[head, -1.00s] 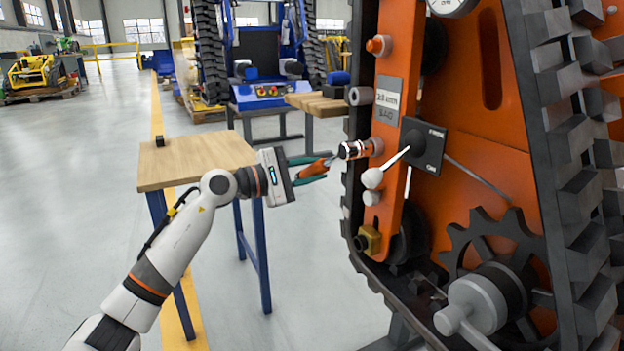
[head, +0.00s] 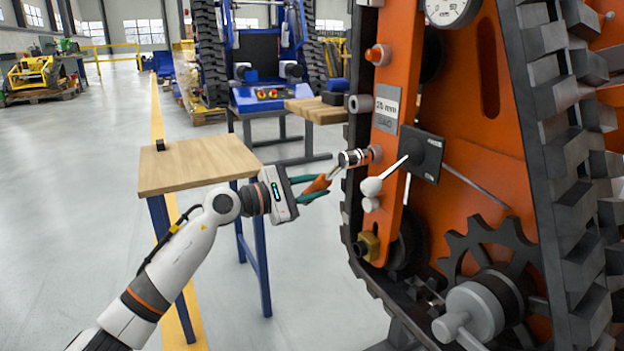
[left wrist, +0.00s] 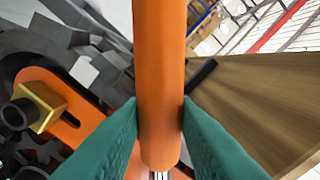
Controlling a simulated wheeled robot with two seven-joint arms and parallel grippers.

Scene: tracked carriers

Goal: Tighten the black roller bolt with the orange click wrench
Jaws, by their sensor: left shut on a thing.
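My left gripper (head: 314,188) is shut on the orange handle of the click wrench (head: 317,184). In the left wrist view the handle (left wrist: 160,75) stands between the teal fingers (left wrist: 160,130), with a bit of bright shaft below it. In the head view the wrench's thin shaft runs up and right to a silver and black piece (head: 353,158). This piece lies against a grey round boss (head: 375,154) on the orange side frame. Whether the black roller bolt is under it, I cannot tell. My right gripper is out of view.
The tracked carrier's orange frame (head: 388,190) and black track (head: 570,180) stand right of the gripper. A white-knobbed lever (head: 371,186) and a brass block (head: 368,245) are close below the wrench head. A wooden table (head: 195,165) stands at left. The floor between is clear.

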